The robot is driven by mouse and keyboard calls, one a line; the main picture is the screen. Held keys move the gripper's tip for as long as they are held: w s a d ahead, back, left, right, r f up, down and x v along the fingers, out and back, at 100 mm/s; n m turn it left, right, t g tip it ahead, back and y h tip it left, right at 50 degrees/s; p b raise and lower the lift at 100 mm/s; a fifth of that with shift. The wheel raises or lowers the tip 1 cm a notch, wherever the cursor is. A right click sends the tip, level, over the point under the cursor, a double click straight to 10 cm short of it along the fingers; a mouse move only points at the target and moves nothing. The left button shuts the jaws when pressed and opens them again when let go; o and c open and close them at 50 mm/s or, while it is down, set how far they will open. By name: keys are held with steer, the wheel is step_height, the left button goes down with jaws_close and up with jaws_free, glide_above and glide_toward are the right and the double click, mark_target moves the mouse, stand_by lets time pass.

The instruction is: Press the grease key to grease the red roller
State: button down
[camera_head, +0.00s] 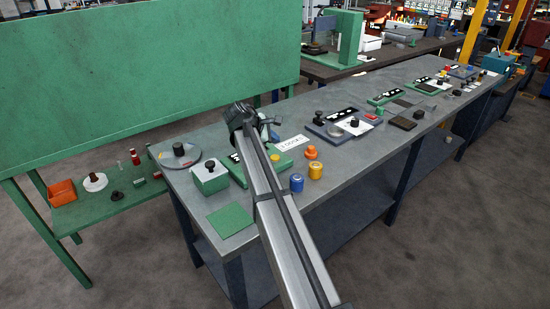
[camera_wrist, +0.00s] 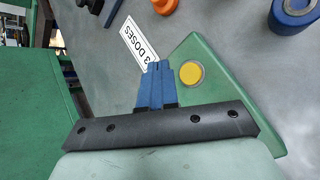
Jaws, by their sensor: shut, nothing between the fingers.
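My gripper (camera_wrist: 156,88) is shut and empty, with its blue fingers together in the wrist view. Just right of its tips, a round yellow button (camera_wrist: 191,73) sits in a green plate (camera_wrist: 215,62); I cannot tell whether they touch. No label on the button shows, so I cannot confirm that it is the grease key. A white card reading "3 DOSES" (camera_wrist: 138,47) lies beside the plate and also shows in the head view (camera_head: 293,143). A blue roller (camera_head: 297,183) and a yellow roller (camera_head: 316,170) stand on the bench.
My arm hides part of the green plate in the head view. A green-and-white box with a black knob (camera_head: 209,177) and a grey disc (camera_head: 180,155) stand left. More fixtures (camera_head: 345,124) line the bench to the right. The bench front around the rollers is clear.

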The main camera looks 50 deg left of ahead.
mark_target(273, 158)
step_height(273, 158, up, 4)
steer(key=shift+r, duration=0.2)
steer(key=shift+f, duration=0.15)
steer(key=shift+f, duration=4.25)
steer(key=shift+f, duration=0.15)
steer(key=shift+f, duration=0.3)
